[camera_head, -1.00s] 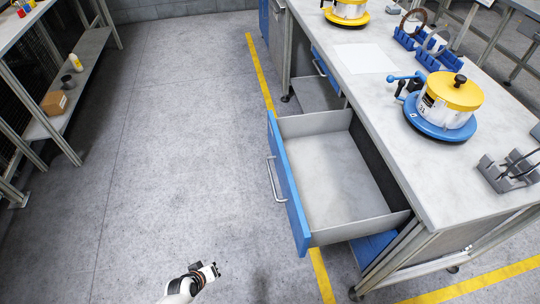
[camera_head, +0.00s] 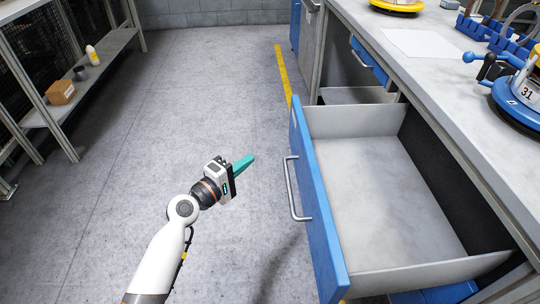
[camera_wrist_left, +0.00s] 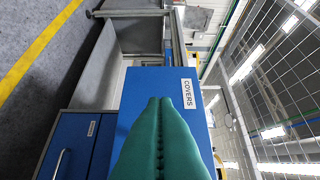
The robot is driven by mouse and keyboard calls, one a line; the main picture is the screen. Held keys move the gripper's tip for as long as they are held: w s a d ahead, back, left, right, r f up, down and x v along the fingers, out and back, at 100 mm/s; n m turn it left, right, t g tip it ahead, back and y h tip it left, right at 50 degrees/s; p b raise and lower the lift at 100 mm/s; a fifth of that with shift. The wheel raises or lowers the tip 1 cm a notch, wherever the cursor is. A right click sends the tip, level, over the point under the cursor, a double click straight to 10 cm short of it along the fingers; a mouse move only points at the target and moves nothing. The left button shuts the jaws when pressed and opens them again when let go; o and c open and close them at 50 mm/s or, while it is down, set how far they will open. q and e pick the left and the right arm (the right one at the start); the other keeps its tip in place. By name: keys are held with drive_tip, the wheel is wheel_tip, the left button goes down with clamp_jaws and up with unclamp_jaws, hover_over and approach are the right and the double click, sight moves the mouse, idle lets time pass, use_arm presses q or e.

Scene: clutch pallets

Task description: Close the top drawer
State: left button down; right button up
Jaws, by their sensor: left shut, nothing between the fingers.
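The top drawer (camera_head: 318,205) has a blue front with a silver bar handle (camera_head: 292,190). It is pulled far out from under the workbench and its grey inside is empty. My left gripper (camera_head: 247,162) is in front of the drawer, left of the handle and apart from it in the head view. Its green fingers are shut with nothing between them. In the left wrist view the fingers (camera_wrist_left: 158,120) point at a blue front with a "COVERS" label (camera_wrist_left: 188,93). My right gripper is not in view.
The workbench top (camera_head: 400,60) carries a white sheet (camera_head: 420,43), blue racks and a yellow-and-blue clutch unit (camera_head: 515,95). A shelf (camera_head: 100,65) with a small box (camera_head: 61,91) stands at the far left. The floor between is clear.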

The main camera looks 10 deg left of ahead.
use_arm(q)
drive_tip(key=x, duration=0.3)
drive_tip(key=d+x, duration=0.1)
drive_tip(key=x, duration=0.3)
drive_tip(key=s+x, duration=0.1)
drive_tip(key=x, duration=0.3)
drive_tip(key=shift+w+d, duration=0.2)
drive_tip(key=shift+d, duration=0.3)
drive_tip(key=shift+w+d, duration=0.2)
drive_tip(key=shift+d, duration=0.4)
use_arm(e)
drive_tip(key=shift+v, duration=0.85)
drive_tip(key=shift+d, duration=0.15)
